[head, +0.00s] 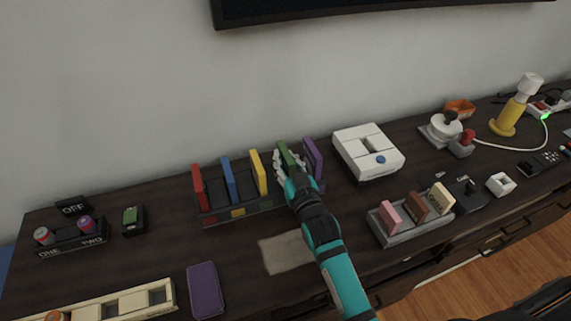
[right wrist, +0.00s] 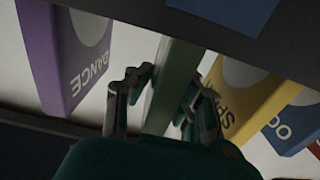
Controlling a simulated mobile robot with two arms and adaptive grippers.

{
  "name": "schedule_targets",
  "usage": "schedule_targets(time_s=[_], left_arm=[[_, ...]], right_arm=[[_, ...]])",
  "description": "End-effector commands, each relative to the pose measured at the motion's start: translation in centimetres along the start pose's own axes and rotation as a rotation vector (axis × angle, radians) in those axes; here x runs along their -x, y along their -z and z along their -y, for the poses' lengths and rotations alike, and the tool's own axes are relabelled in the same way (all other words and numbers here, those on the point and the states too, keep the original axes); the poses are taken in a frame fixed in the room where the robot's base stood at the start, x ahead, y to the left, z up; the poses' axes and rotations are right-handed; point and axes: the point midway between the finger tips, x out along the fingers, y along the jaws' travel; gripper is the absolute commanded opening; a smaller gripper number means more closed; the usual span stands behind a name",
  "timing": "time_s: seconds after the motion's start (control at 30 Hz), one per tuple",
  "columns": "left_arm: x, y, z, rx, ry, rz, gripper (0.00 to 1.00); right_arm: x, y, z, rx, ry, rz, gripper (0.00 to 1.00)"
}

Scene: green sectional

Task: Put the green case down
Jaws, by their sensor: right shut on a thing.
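The green case (head: 284,152) stands upright between the yellow case (head: 259,173) and the purple case (head: 313,158) at the dark rack (head: 211,218). My right gripper (head: 288,168) is shut on it from the front; its fingers and wrist hide the lower part. In the right wrist view the green case (right wrist: 171,84) shows edge-on between my right fingers (right wrist: 158,100). It reaches the dark bar of the rack there; I cannot tell whether it rests on the rack's floor. My left gripper is not in view.
Red (head: 198,187) and blue (head: 229,179) cases stand in the rack's left part. A white device (head: 352,138) is close on the right. A grey tray (head: 397,239) holds several small blocks. A purple flat case (head: 205,291) lies in front, near a beige patch (head: 284,252).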

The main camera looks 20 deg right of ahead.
Motion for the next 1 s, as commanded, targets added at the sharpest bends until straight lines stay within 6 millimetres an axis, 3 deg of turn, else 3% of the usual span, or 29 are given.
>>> schedule_targets(time_s=[0.2,0.4,0.6,1.0], left_arm=[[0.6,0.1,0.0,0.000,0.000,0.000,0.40],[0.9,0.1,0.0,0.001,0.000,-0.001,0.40],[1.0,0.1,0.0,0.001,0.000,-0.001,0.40],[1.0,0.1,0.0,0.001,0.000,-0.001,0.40]], right_arm=[[0.0,4.7,0.0,0.001,0.000,-0.009,0.00],[0.0,8.1,0.0,0.001,0.000,-0.006,0.00],[0.0,9.2,0.0,0.001,0.000,-0.003,0.00],[0.0,9.2,0.0,0.000,0.000,-0.003,0.00]])
